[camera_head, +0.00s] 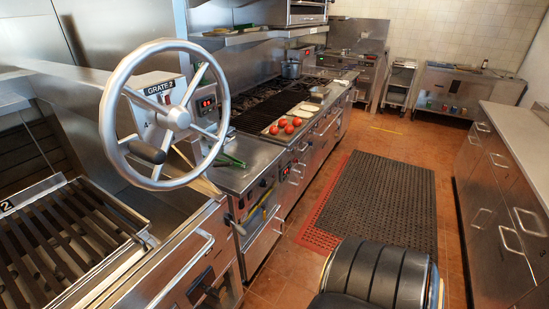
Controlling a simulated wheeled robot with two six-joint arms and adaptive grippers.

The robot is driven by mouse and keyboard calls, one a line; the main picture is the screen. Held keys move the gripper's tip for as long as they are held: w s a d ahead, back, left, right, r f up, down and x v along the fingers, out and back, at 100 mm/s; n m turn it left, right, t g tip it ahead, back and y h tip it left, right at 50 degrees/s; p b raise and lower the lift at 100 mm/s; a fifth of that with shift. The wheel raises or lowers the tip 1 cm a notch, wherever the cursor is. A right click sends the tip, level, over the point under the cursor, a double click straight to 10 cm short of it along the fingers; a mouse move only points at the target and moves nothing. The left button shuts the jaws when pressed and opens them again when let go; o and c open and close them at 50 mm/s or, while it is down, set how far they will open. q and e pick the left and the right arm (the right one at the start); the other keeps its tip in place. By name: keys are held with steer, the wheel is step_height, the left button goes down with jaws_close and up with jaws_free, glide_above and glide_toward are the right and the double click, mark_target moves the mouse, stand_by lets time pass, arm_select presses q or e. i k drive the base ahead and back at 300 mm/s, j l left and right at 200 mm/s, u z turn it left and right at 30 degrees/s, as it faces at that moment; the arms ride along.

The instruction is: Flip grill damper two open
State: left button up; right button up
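The char grill's slatted grate (62,235) lies at the lower left, with a plate marked "2" at its back left corner. A large metal handwheel (108,110) stands upright in front of a box labelled "GRATE 2" (160,87). The wheel has a dark grip knob (147,152) on its left side. On the grill's front panel, low in the view, is a dark knob or lever (203,288). No part is clearly labelled as damper two, and I cannot tell its position. Neither of my grippers is in view.
A steel counter (240,170) and a range with several tomatoes (283,126) on a tray run back beyond the grill. Dark (380,195) and red (318,225) mats cover the aisle floor. A drawer counter (500,190) bounds the right side.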

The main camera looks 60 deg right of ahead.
mark_target(204, 286)
steer(key=z, duration=0.85)
